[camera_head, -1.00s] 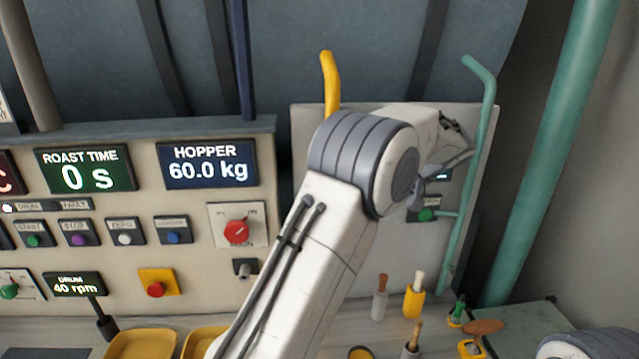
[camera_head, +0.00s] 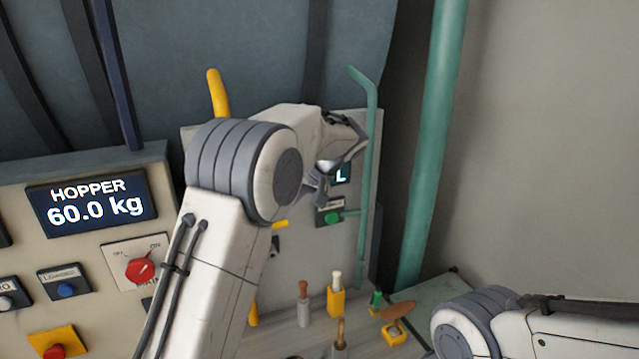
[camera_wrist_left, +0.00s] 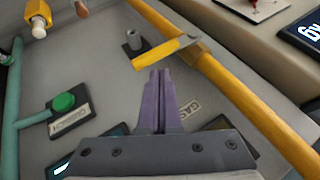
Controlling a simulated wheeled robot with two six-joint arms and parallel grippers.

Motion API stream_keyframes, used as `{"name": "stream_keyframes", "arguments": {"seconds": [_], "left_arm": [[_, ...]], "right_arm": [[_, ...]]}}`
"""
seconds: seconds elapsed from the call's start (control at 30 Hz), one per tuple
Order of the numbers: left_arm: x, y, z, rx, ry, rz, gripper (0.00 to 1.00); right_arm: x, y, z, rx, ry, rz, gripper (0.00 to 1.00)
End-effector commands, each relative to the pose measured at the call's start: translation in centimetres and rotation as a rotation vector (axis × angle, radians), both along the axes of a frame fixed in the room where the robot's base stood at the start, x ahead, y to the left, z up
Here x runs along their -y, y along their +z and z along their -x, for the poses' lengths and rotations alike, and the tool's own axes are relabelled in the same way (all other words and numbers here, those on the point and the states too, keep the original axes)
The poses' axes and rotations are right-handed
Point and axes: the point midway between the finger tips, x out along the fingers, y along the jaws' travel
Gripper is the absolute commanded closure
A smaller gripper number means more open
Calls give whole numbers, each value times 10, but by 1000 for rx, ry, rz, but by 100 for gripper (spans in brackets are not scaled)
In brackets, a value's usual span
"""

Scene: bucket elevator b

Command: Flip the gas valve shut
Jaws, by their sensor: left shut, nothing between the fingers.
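The gas valve is a yellow lever (camera_wrist_left: 165,52) on a yellow pipe (camera_wrist_left: 255,110), beside a GAS label in the left wrist view. The lever sticks out sideways across the pipe. In the head view only a bit of the lever (camera_head: 280,224) shows past my left arm, which hides most of the pipe (camera_head: 217,95). My left gripper (camera_wrist_left: 160,72) is shut and empty, its fingertips close below the lever in the wrist picture; I cannot tell whether they touch. My right arm shows at the lower right, but its gripper is out of view.
A green button (camera_wrist_left: 64,102) and green pipe (camera_head: 368,170) share the panel. The hopper display (camera_head: 92,202) is to the left.

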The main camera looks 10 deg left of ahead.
Motion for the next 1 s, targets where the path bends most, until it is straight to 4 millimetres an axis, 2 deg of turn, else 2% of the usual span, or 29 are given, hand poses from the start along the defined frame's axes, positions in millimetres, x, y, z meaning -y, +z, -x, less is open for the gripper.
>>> {"name": "stream_keyframes", "arguments": {"seconds": [0.2,0.4,0.63,1.0], "left_arm": [[46,22,-7,8,-2,-3,100],[76,38,-11,6,1,-3,100],[90,45,-12,5,1,-4,100],[91,46,-12,5,1,-4,100]], "right_arm": [[0,-16,0,-1,-2,1,5],[0,-17,0,0,-3,0,5],[0,-17,0,0,-3,0,5],[0,-18,0,0,-3,0,5]]}}
